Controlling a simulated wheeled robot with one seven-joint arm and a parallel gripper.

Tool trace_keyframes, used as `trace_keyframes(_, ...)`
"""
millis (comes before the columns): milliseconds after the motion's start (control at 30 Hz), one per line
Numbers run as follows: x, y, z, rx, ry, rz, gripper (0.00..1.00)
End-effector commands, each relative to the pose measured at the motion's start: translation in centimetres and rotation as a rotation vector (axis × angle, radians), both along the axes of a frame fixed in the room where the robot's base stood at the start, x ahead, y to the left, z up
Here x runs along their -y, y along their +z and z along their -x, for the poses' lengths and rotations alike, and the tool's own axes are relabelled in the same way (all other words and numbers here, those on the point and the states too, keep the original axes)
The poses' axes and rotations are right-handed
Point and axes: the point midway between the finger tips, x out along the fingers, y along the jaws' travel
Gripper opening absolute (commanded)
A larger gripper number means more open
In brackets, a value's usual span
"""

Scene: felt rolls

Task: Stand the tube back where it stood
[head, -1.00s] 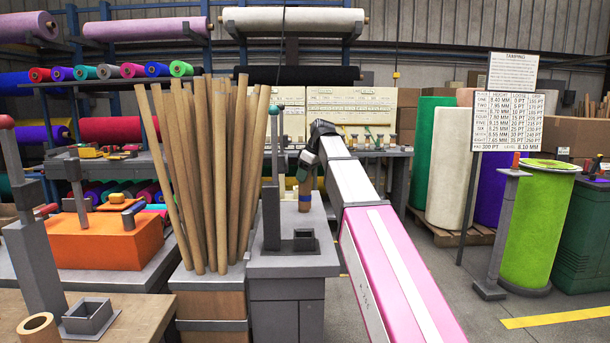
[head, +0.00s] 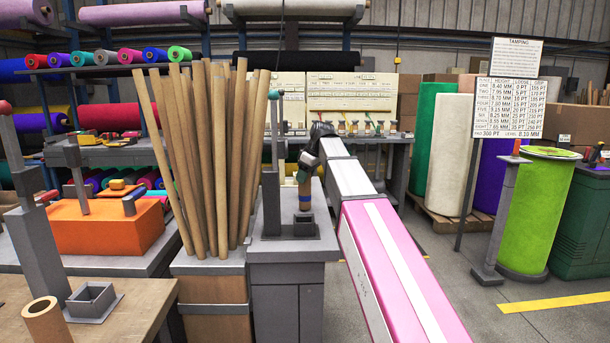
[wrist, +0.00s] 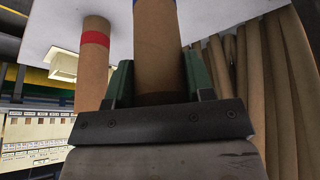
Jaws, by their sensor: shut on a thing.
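My gripper (head: 308,162), at the end of my pink and grey arm, is shut on a brown cardboard tube with a blue band (head: 304,188). The tube looks upright, with its lower end close to a small square grey socket (head: 303,230) on a grey-topped stand (head: 262,252). I cannot tell whether it is above or behind the socket. In the wrist view, the green fingers (wrist: 160,85) hold the tube (wrist: 158,50) between them, the blue band just showing at the top edge. A second tube with a red band (wrist: 94,62) is beside it, apart.
A grey post (head: 270,190) rises left of the socket. Tall brown tubes (head: 205,160) stand close to its left; they also show in the wrist view (wrist: 285,90). A wooden table (head: 120,305) at front left holds a short cardboard ring (head: 44,320) and a square holder (head: 93,298).

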Motion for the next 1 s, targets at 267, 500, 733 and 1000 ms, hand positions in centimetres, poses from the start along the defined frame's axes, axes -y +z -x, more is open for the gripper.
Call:
trace_keyframes(267,-0.01,-0.11,0.01,0.0,0.0,0.0,0.1)
trace_keyframes(500,0.0,-0.41,0.01,0.0,0.0,0.0,0.1)
trace_keyframes(733,0.0,-0.72,0.01,-0.001,0.0,0.0,0.1)
trace_keyframes(1000,0.0,-0.96,0.0,-0.001,0.0,0.0,0.68)
